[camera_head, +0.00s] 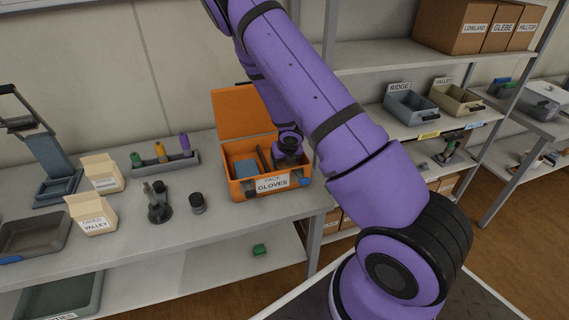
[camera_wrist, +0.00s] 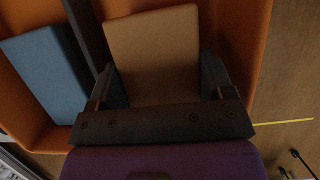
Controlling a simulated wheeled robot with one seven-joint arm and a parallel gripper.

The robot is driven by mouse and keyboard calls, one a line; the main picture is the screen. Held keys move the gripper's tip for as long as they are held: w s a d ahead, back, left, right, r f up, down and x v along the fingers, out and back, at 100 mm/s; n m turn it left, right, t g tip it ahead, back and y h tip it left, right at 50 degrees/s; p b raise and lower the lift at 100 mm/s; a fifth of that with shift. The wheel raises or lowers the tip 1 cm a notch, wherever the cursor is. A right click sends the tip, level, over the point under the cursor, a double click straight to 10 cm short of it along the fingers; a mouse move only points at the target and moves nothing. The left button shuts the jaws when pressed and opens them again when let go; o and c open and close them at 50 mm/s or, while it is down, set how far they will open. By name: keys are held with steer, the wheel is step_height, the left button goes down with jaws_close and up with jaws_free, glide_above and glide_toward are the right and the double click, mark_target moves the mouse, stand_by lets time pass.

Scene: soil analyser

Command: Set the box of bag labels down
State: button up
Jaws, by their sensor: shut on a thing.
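The box of bag labels, a tan block (camera_wrist: 153,52), sits between the two dark fingers of my gripper (camera_wrist: 158,82) in the wrist view. My gripper is shut on it. In the head view my gripper (camera_head: 287,160) is down inside the right part of an open orange case (camera_head: 234,188), where it hides the box. The case has a front label reading "GLOVES" and stands on the bench. A blue block (camera_wrist: 45,75) lies in the case's left part, across a dark divider (camera_wrist: 88,35). I cannot tell whether the tan box touches the case floor.
The case's raised lid (camera_head: 243,112) stands behind it. On the bench (camera_head: 235,218) to the left are a dark jar (camera_head: 197,203), a rack of coloured-handled tools (camera_head: 165,160) and two small cartons (camera_head: 90,215). Shelves with bins (camera_head: 410,105) stand at right.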

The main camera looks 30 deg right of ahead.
steer(key=shift+f, duration=0.9)
steer(key=o, duration=1)
steer(key=v, duration=1.2)
steer(key=shift+r, duration=0.1)
steer(key=s+a+r+m+t+h, duration=0.15)
steer(key=s+r+m, duration=0.25)
steer(key=r+m, duration=0.65)
steer(key=s+a+r+m, duration=0.2)
steer(key=s+r+m, duration=0.2)
steer(key=r+m, duration=0.65)
steer(key=s+a+r+m+y, duration=0.1)
steer(key=s+a+r+m, duration=0.2)
steer(key=s, duration=0.4)
steer(key=s+a+r+m, duration=0.3)
steer(key=s+r+m, duration=0.2)
steer(key=s, duration=0.1)
steer(key=s+a+r+m+y, duration=0.1)
steer(key=s+a+r+m, duration=0.2)
steer(key=s, duration=0.4)
steer(key=shift+s+a+r+m+g+y, duration=0.2)
steer(key=shift+a+r, duration=0.1)
steer(key=shift+r, duration=0.25)
steer(key=shift+s+a+r+m+g+y, duration=0.1)
steer(key=shift+s+a+r+m+y, duration=0.1)
steer(key=shift+a+r, duration=0.25)
